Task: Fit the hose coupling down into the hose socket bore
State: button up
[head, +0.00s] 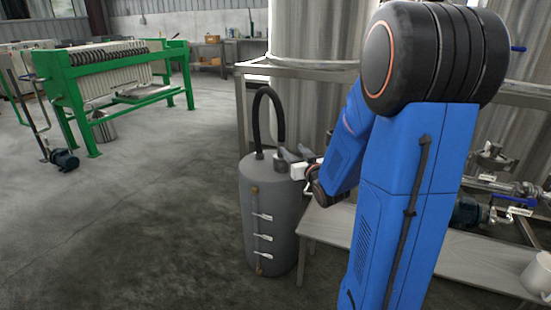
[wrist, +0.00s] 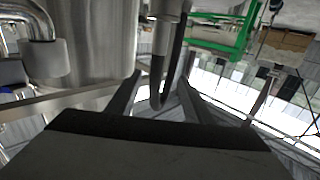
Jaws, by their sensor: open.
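A black hose (head: 266,98) arches over the top of a grey cylindrical drum (head: 252,205) in the head view. Its right end comes down to a grey coupling (head: 281,163) at the drum top, close to my gripper (head: 290,155). In the wrist view, which looks upside down, the hose (wrist: 157,92) loops behind my open gripper (wrist: 160,80), its fingers apart on either side. A grey cylindrical end, apparently the coupling (wrist: 168,8), shows at the top edge, beyond the fingertips. The socket bore cannot be made out, nor can how deep the coupling sits.
A steel frame (head: 242,110) and large steel tanks (head: 308,110) stand behind the drum. A low bench (head: 328,228) with a white mug (head: 537,272) is at right. A green filter press (head: 85,70) stands far left. The floor left of the drum is clear.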

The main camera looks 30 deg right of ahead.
aim_at(282, 138)
jog(key=w, duration=0.4)
jog(key=w+d, duration=0.1)
jog(key=w, duration=0.6)
jog(key=shift+w+d, duration=0.25)
jog(key=shift+w, duration=0.15)
jog(key=w, duration=0.2)
jog(key=w+d, duration=0.1)
jog(key=w, duration=0.2)
jog(key=shift+w+d, duration=0.15)
jog(key=shift+w, duration=0.05)
grip_shut()
